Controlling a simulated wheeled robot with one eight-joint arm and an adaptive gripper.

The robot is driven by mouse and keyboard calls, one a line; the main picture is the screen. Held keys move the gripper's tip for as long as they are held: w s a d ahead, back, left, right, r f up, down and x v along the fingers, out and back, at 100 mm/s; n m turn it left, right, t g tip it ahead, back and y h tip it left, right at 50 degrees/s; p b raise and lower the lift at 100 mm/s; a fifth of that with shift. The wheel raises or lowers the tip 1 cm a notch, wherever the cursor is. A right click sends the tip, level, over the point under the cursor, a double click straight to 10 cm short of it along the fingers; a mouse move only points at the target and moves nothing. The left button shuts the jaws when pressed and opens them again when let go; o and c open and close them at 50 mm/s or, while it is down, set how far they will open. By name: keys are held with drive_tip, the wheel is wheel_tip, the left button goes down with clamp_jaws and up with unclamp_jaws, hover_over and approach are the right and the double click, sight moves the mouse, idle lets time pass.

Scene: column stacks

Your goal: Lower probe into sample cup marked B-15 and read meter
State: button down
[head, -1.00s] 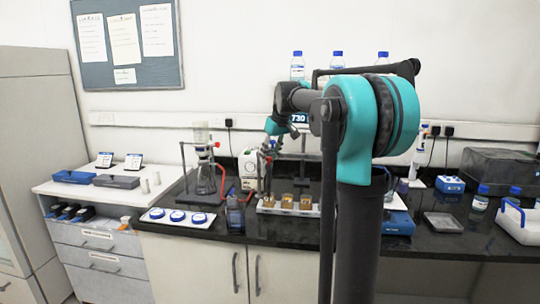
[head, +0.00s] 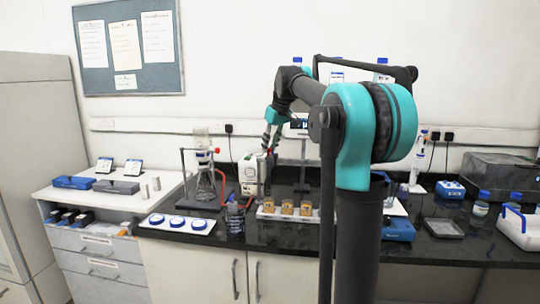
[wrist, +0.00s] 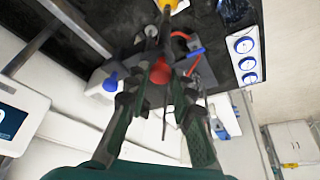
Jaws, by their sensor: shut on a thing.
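My gripper (head: 269,148) hangs above the bench behind the row of sample cups. In the wrist view my gripper (wrist: 156,85) is shut on a slim dark probe (wrist: 165,28) with a red part (wrist: 160,71) between the fingers. The probe's far end shows near a yellow cup at the top edge; I cannot tell whether they touch. Three amber sample cups, left (head: 268,206), middle (head: 287,207) and right (head: 306,209), stand in a white rack. Their marks are too small to read. A meter screen (wrist: 10,122) shows partly at the left of the wrist view.
A stand with a flask (head: 205,182) is left of the gripper. A white tray with blue-ringed discs (head: 178,221) lies at the front left. A white box (head: 248,172) stands behind the rack. Bottles and a grey dish (head: 443,228) are at the right.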

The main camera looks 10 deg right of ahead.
drive_tip(key=shift+r, duration=0.15)
drive_tip(key=c, duration=1.3)
unclamp_jaws()
drive_tip(key=shift+r, duration=0.1)
drive_tip(key=v, duration=1.1)
drive_tip(key=shift+s+r, duration=0.2)
drive_tip(key=shift+r, duration=0.15)
drive_tip(key=shift+s+d, duration=0.1)
